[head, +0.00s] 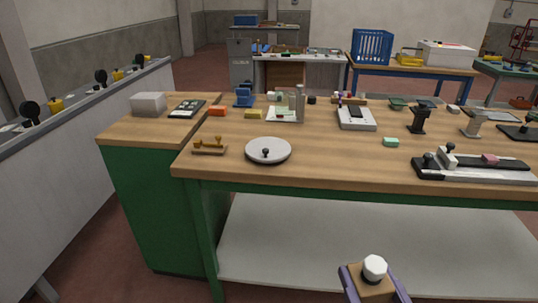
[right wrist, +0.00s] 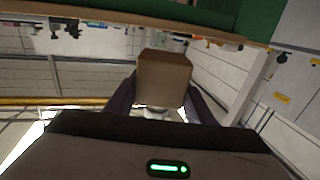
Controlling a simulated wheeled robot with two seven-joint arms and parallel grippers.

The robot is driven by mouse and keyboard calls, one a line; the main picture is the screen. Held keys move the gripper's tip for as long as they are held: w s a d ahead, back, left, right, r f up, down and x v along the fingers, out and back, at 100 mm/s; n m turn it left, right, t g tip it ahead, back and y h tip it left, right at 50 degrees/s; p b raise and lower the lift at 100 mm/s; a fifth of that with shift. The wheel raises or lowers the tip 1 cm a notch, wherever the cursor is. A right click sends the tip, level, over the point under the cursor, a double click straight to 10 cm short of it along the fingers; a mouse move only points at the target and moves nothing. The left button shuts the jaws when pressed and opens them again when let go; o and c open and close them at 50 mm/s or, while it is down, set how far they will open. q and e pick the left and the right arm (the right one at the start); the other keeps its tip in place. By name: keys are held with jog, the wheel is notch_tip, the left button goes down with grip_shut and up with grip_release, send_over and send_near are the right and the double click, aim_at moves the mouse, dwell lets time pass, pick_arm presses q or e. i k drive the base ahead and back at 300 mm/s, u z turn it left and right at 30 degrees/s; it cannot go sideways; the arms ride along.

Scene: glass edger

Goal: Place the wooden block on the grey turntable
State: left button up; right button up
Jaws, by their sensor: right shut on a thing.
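The wooden block (head: 362,289) is brown, with a white round knob (head: 374,268) on its upper side. It is at the bottom of the head view, in front of the workbench and clear of it. My right gripper (head: 374,284) is shut on the block, with a purple finger on each side. In the right wrist view the block (right wrist: 163,78) sits between the two fingers. The grey turntable (head: 280,153) is a round disc with a small black knob, near the front left of the bench top. Nothing else lies on it. My left gripper is not in view.
The wooden bench top (head: 330,165) is clear right of the turntable. A brass-coloured tool (head: 209,149) lies left of it, and a black and white fixture (head: 475,167) stands at the front right. The bench's front edge and lower shelf (head: 350,230) lie beyond my right gripper.

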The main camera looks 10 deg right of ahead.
aim_at(268, 146)
jog(key=u, duration=1.85)
jog(key=i, duration=1.05)
jog(key=z, duration=1.85)
